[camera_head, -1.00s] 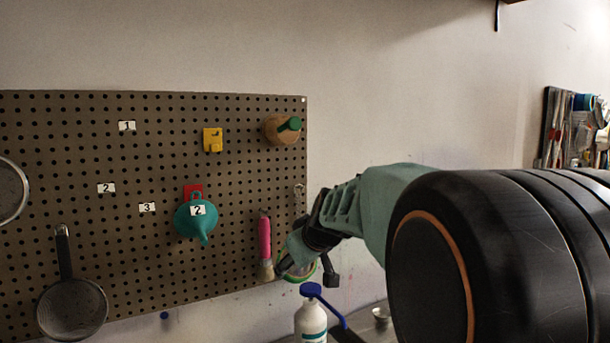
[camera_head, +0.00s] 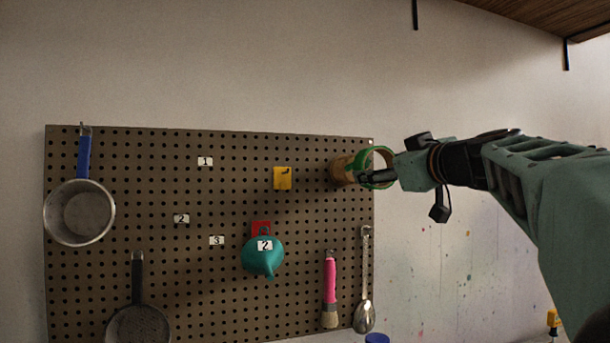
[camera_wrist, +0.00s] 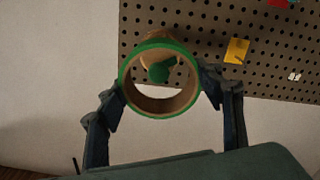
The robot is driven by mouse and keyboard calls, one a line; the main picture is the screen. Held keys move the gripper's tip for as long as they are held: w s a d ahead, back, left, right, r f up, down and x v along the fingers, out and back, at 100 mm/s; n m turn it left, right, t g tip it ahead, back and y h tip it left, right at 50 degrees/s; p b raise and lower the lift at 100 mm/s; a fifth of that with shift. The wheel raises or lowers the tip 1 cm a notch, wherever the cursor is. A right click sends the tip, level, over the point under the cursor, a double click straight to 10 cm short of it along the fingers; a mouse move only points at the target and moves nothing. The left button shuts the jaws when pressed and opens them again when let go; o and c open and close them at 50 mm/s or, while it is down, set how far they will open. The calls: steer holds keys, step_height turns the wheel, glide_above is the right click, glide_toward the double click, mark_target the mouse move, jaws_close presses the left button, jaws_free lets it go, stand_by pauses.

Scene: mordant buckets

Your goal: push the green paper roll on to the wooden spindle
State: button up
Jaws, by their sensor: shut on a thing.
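The green paper roll (camera_head: 375,149) is a ring with a green outside and a brown inner core. My gripper (camera_head: 377,177) is shut on it, with a finger at each side of the roll (camera_wrist: 160,112) in the wrist view. The wooden spindle (camera_head: 341,170) stands out from the pegboard's upper right corner, just left of the roll in the head view. In the wrist view the spindle's green end (camera_wrist: 160,72) shows through the upper part of the roll's opening, above its centre. I cannot tell whether the end is inside the roll or still behind it.
The pegboard (camera_head: 220,190) bears a yellow holder (camera_head: 283,178), a teal funnel (camera_head: 262,255), a pink-handled brush (camera_head: 330,285), a spoon (camera_head: 365,290) and pans (camera_head: 80,213). Bare wall lies right of the board. A wooden shelf (camera_head: 545,15) is at the upper right.

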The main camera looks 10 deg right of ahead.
mark_target(352, 170)
steer(key=shift+f+b, duration=0.2)
steer(key=shift+b, duration=0.5)
steer(key=shift+w+r, duration=0.15)
steer(key=shift+w, duration=0.15)
steer(key=shift+w+a+p, duration=0.15)
steer(key=shift+w+a, duration=0.05)
steer(key=shift+w, duration=0.65)
steer(key=shift+w+a+p, duration=0.15)
steer(key=shift+w, duration=0.7)
steer(key=shift+w+a+p, duration=0.15)
steer(key=shift+w+a, duration=0.05)
steer(key=shift+w, duration=0.65)
steer(key=shift+b, duration=1.15)
steer(key=shift+w, duration=0.2)
steer(key=shift+w, duration=0.3)
steer(key=shift+w+a+p, duration=0.2)
steer(key=shift+w+p, duration=0.15)
steer(key=shift+w, duration=0.55)
steer(key=shift+w+a+p, duration=0.25)
steer(key=shift+w+p, duration=0.05)
steer(key=shift+w, duration=0.65)
steer(key=shift+w+a+p, duration=0.2)
steer(key=shift+w+p, duration=0.15)
steer(key=shift+w, duration=0.55)
steer(key=o, duration=1.2)
